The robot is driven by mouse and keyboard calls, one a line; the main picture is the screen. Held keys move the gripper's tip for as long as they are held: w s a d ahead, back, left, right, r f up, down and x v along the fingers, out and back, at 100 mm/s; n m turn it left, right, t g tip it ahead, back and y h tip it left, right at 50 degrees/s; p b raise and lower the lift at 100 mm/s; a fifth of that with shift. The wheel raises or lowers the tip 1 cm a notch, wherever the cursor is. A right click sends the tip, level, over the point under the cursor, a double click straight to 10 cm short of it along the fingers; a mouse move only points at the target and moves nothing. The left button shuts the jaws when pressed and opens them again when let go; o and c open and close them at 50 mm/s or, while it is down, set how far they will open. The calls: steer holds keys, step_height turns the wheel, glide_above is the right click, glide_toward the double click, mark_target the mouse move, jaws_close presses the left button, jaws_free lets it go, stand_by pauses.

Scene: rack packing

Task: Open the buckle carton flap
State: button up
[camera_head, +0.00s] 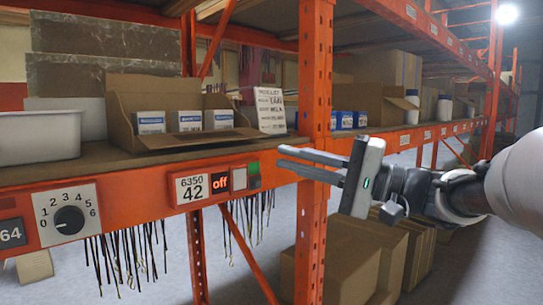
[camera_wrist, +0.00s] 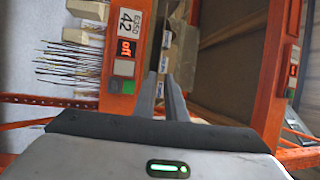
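A brown cardboard carton (camera_head: 118,108) stands on the shelf at the left in the head view. Its front is open, and a flap (camera_head: 195,138) lies folded outward near the shelf edge. Small blue-and-white boxes (camera_head: 190,121) show inside. No label that I can read names it as the buckle carton. My gripper (camera_head: 280,161) is right of the carton, in front of the orange upright, apart from the carton. Its two fingers are a little apart and nothing shows between them. In the wrist view, the gripper (camera_wrist: 161,76) points toward the shelf front.
An orange upright (camera_head: 314,120) stands behind my gripper. A white lettered card (camera_head: 270,110) stands right of the carton, and a white bin (camera_head: 40,136) left. The shelf beam carries a "42 off" display (camera_head: 204,186) and a dial (camera_head: 69,217). Thin dark strands hang below.

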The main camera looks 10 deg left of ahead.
mark_target(222, 141)
steer(key=x, duration=1.7)
steer(key=shift+s+f, duration=0.1)
steer(key=shift+s, duration=0.1)
jaws_close()
stand_by(0.5)
